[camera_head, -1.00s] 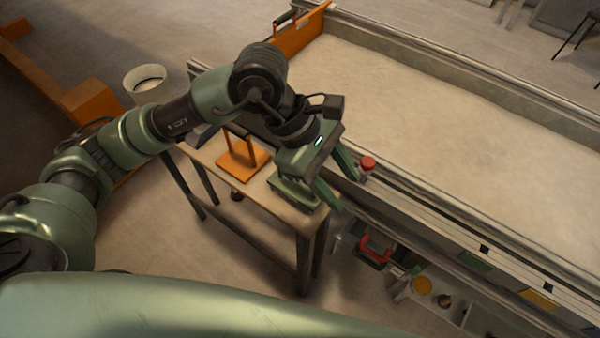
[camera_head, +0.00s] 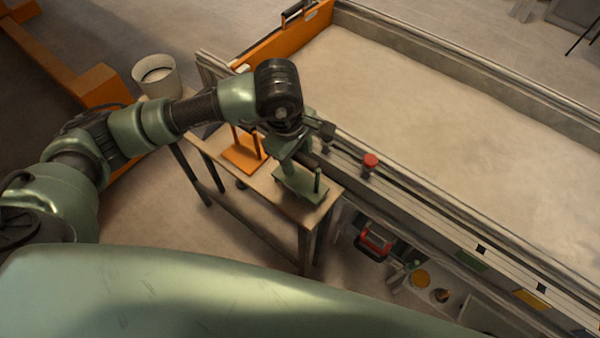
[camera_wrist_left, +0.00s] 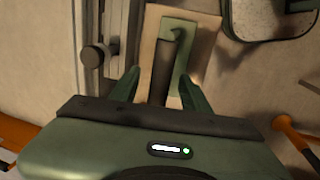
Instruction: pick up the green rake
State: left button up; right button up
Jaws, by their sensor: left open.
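A green stand (camera_head: 300,187) with an upright post sits on the small wooden table's near right end. My left gripper (camera_head: 290,158) is above that stand, pointing down, with its fingers partly hidden. In the left wrist view my left gripper (camera_wrist_left: 160,92) is open, its two green fingers apart. Ahead of and between them shows the green piece (camera_wrist_left: 178,28) with a dark shaft over a wooden top. I cannot tell which part of it is the rake and which the stand. Nothing is seen held. My right gripper is not in view.
An orange stand (camera_head: 243,153) with posts is beside the green one on the table (camera_head: 235,185). The sandbed (camera_head: 440,110) has a long near rail with a red knob (camera_head: 370,160). A white bucket (camera_head: 155,75) stands behind left. A shelf with several items is below the sandbed.

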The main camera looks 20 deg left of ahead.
pick_arm(q)
grip_shut()
jog(key=shift+w+r, duration=0.1)
jog(key=shift+r, duration=0.55)
notch_tip(320, 180, up, 19)
jog(key=b, duration=0.3)
jog(key=shift+f, duration=0.15)
jog(key=c, duration=0.6)
grip_release()
jog(key=shift+c, duration=0.2)
grip_shut()
